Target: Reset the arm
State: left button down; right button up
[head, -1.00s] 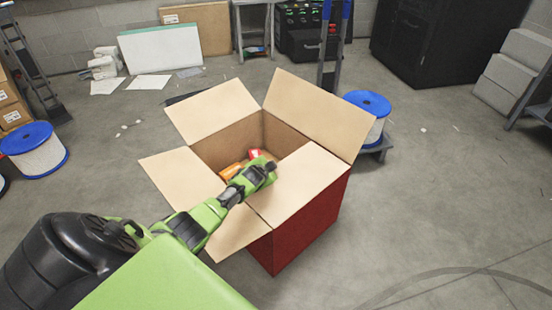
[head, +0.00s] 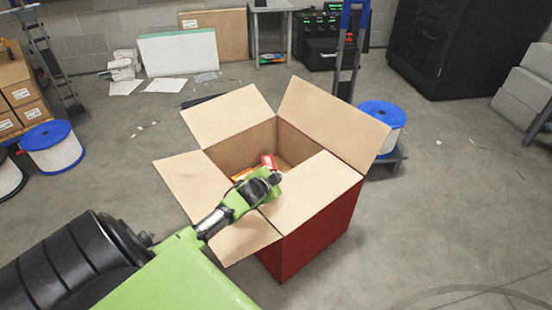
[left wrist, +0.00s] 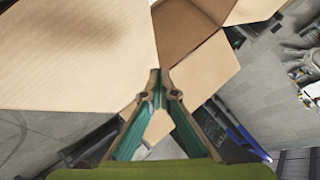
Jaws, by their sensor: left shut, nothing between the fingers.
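My left arm comes in from the left in the head view, and its gripper (head: 274,181) is over the near side of the open box (head: 318,226). In the left wrist view the two fingers of my left gripper (left wrist: 160,88) meet at their tips, with nothing between them. Box flaps (left wrist: 75,50) show close beyond the fingers. A red item (head: 268,161) and an orange item (head: 242,174) lie inside the box, partly hidden by my gripper and arm. My right gripper is in neither view.
The box flaps (head: 336,112) stand spread outward around the opening. A spool with a blue top (head: 381,113) is right behind the box, and another spool (head: 52,147) is at the left. A dark cabinet (head: 450,45) stands at the back right. The floor at the right is clear.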

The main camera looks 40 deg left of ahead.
pick_arm(q)
jog(key=shift+s+d+r, duration=0.2)
jog(key=shift+s+r, duration=0.15)
jog(key=shift+s, duration=0.05)
